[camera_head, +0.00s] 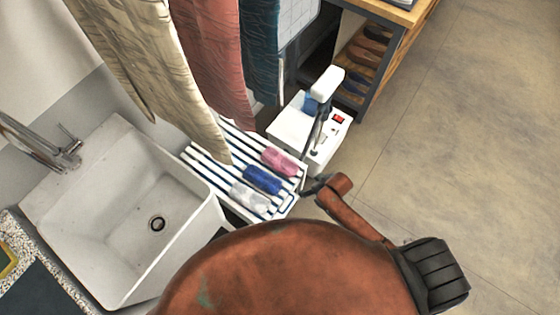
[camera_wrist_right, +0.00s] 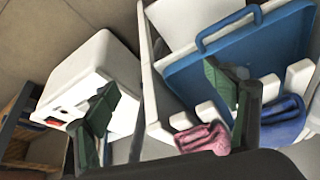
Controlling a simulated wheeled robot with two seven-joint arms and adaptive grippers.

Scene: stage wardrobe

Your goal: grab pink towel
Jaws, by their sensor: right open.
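The pink towel (camera_head: 280,161) is a small roll lying on a white slatted rack (camera_head: 206,167), at the end nearest the white box. A blue towel (camera_head: 262,180) and a white towel (camera_head: 248,198) lie beside it on the slats. My right gripper (camera_head: 314,187) is small and partly hidden by its wrist, just off the rack's right end. In the right wrist view, my right gripper (camera_wrist_right: 160,95) has its two dark green fingers wide apart and empty. The pink towel (camera_wrist_right: 204,138) lies close to the right finger. My left gripper does not show.
A white box (camera_head: 292,125) with a red switch stands right behind the rack. A sink (camera_head: 120,210) is on the left. Hanging beige (camera_head: 160,60) and pink-red (camera_head: 212,50) cloths drop close above the rack. A blue tray (camera_wrist_right: 190,80) shows beside the slats. Open floor lies right.

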